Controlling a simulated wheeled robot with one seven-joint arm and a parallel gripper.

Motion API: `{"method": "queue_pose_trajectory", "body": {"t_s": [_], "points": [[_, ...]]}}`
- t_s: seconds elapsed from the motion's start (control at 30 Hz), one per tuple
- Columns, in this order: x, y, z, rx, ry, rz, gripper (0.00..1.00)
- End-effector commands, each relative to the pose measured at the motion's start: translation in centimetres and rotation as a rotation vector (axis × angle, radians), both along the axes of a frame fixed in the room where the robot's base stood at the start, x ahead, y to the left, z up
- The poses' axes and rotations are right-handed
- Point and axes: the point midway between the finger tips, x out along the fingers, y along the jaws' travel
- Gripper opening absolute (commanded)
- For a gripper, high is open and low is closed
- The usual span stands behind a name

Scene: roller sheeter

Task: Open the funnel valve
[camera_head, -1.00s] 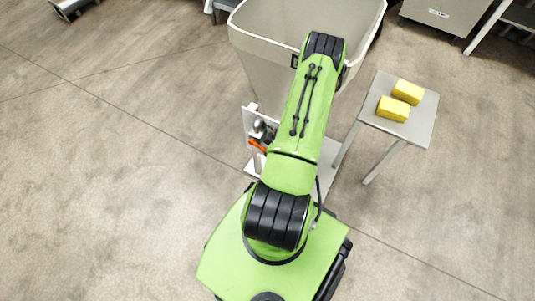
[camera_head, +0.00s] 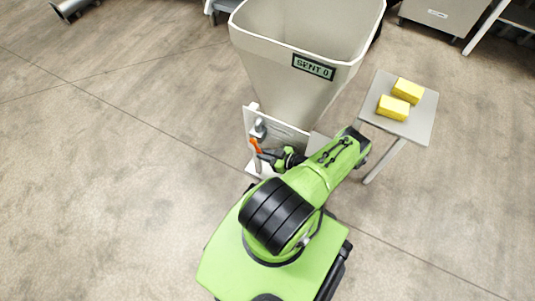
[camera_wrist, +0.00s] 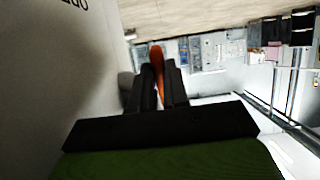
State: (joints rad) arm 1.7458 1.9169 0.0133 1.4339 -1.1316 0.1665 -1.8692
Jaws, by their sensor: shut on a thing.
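The orange valve handle (camera_head: 256,147) is low on the funnel's left side, beside a grey valve body (camera_head: 260,128). My gripper (camera_head: 264,154) reaches it from the right. In the wrist view, the orange handle (camera_wrist: 157,60) sits between the two black fingers of my gripper (camera_wrist: 160,80), which are shut on it. The fingers hide part of the handle.
A small grey table (camera_head: 420,122) with two yellow blocks (camera_head: 393,108) stands right of the funnel. A metal cabinet (camera_head: 440,14) is at the back right. The floor (camera_head: 110,180) at the left is clear.

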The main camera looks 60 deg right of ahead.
Motion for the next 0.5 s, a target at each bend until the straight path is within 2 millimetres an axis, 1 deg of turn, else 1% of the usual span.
{"method": "queue_pose_trajectory", "body": {"t_s": [0.2,0.5], "points": [[0.57,0.09,-0.51,0.007,-0.084,-0.001,0.00],[0.86,0.08,-0.60,0.012,-0.122,0.000,0.00]]}}
